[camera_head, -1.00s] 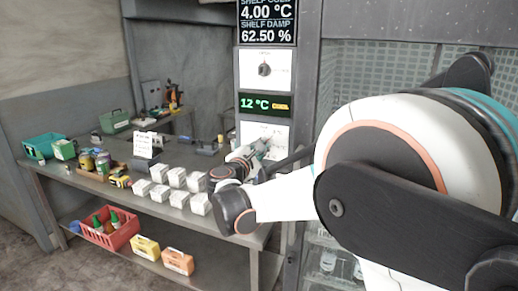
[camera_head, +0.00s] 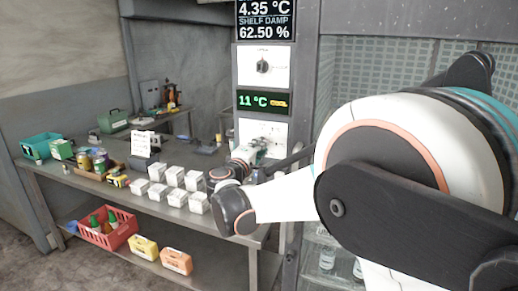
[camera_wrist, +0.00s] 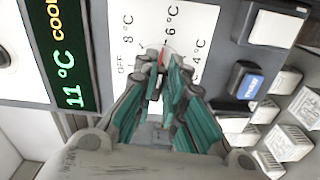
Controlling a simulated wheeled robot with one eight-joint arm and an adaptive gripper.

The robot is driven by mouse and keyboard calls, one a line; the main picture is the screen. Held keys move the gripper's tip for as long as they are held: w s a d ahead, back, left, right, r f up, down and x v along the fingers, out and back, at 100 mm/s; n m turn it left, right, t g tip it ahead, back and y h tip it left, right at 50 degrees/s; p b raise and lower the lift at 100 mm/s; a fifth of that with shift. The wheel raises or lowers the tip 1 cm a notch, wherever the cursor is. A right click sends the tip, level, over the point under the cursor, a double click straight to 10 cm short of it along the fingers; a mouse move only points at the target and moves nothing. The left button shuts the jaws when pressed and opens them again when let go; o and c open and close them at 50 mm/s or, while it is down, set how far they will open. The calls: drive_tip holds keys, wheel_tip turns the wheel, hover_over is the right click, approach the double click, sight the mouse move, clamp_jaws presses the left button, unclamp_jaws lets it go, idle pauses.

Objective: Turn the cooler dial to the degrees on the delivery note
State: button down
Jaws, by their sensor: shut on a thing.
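The cooler dial's white plate (camera_wrist: 128,20) fills the top of the wrist view, marked OFF, 8 °C, 6 °C and 4 °C. My gripper (camera_wrist: 166,66) is shut on the dial knob, which its fingers mostly hide. A small red mark shows at the fingertips, towards the 6 °C label; the exact setting is unclear. In the head view my gripper (camera_head: 258,148) is at the lower dial plate (camera_head: 272,130). The green display (camera_head: 264,101) above it reads 11 °C, also in the wrist view (camera_wrist: 70,60). A white card (camera_head: 146,143), perhaps the delivery note, stands on the bench, unreadable.
Another dial (camera_head: 263,66) is above the display. A black panel (camera_head: 265,20) reads 4.35 °C and shelf damp 62.50 %. White boxes (camera_head: 173,177) and a teal crate (camera_head: 40,147) stand on the bench.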

drive_tip(key=shift+f+m, duration=0.15)
drive_tip(key=shift+m, duration=0.15)
drive_tip(key=c, duration=1.7)
unclamp_jaws()
drive_tip(key=shift+o, duration=0.2)
drive_tip(key=shift+s, duration=0.1)
drive_tip(key=v, duration=1.2)
